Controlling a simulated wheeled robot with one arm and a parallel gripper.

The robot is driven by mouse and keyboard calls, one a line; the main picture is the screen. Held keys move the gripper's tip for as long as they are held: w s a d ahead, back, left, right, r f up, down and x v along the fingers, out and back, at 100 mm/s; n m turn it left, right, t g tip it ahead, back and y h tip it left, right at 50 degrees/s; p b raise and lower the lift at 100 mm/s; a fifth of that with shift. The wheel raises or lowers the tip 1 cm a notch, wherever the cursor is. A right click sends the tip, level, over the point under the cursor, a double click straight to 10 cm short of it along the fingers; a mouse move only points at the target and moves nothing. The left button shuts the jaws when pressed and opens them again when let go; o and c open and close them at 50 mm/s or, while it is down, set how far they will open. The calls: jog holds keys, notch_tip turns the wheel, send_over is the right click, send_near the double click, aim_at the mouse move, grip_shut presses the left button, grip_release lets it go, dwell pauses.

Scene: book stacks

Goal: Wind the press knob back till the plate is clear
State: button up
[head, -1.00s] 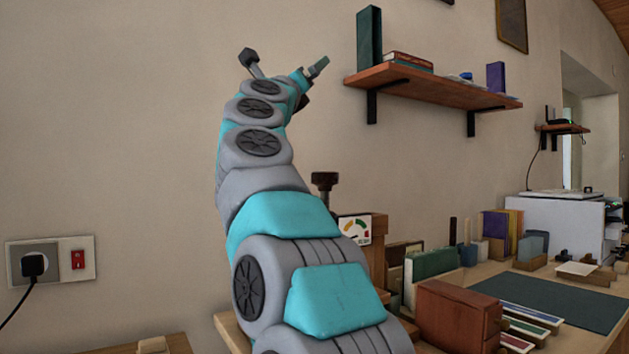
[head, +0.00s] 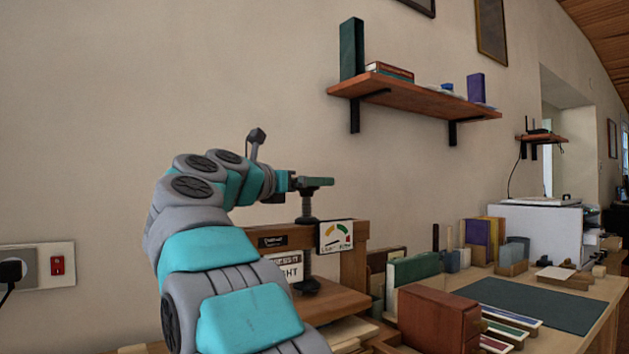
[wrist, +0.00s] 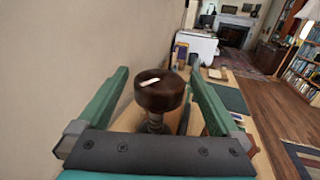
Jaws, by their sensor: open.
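The press (head: 355,258) is a wooden frame with a dark screw (head: 306,208) through its top beam. Its dark brown round knob (wrist: 160,92) bears a white mark and stands between my fingers in the wrist view. In the head view my fingers hide most of the knob. My gripper (head: 318,183) is at knob height, level, its green fingers open on either side of the knob; contact cannot be told. The screw's dark lower end (head: 307,286) shows below the beam, near the press bed. The plate itself is not clearly seen.
The wall is close behind the press. A wall shelf (head: 410,98) with books hangs above right. A reddish-brown box (head: 437,318), upright books (head: 413,268) and a dark green mat (head: 527,304) lie right of the press. A printed card (head: 288,268) shows behind the screw.

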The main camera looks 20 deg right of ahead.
jog(key=shift+x, duration=1.55)
jog(key=c, duration=1.4)
